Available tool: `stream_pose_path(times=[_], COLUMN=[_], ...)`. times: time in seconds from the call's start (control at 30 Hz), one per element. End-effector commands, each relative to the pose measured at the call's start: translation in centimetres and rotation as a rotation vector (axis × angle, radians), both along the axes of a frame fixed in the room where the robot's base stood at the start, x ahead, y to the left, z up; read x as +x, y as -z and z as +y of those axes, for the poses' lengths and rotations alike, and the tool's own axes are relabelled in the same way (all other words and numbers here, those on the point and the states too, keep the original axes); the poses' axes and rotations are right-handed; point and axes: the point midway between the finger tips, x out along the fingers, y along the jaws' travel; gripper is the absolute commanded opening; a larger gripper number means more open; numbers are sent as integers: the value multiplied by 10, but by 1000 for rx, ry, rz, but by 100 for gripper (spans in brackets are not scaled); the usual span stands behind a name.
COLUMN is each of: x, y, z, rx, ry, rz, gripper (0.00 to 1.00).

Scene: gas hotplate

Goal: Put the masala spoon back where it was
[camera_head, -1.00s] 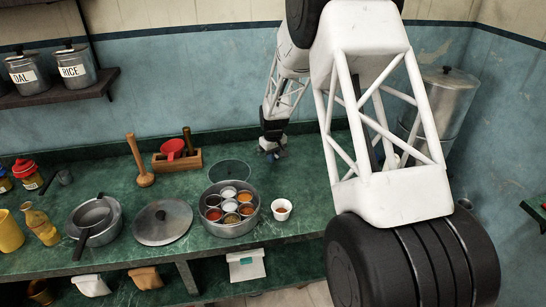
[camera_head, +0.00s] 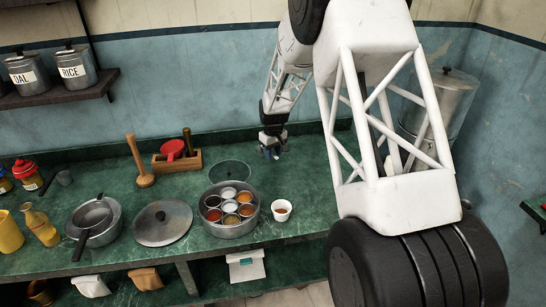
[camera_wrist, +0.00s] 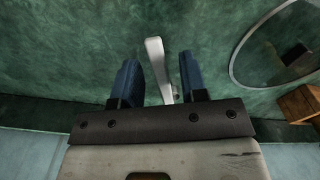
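The masala spoon (camera_wrist: 158,66), a pale metal strip with a wider end, shows in the wrist view over the green counter. Its narrow part runs into the gap between my gripper's two blue fingers (camera_wrist: 158,82). The fingers are apart, with space visible on both sides of the spoon. Its lower end is hidden by the gripper body. In the head view my gripper (camera_head: 271,153) points down low over the counter, right of the clear round lid (camera_head: 230,173). The spoon is too small to make out there. The round masala box (camera_head: 207,222) with several spice cups stands open in front.
A small white cup (camera_head: 281,211) stands right of the masala box. A wooden box (camera_head: 187,163) with a red scoop, a metal lid (camera_head: 163,223) and a pan (camera_head: 100,230) lie leftward. The wall is close behind my gripper. Counter right of it looks clear.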

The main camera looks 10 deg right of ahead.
Motion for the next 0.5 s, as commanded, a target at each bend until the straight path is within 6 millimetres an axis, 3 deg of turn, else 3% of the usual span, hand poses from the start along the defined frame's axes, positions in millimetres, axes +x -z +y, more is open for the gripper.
stream_pose_path(times=[0.5], x=[-1], y=[-79], z=[0], rx=[0], ry=[0], rz=[-2], gripper=[40])
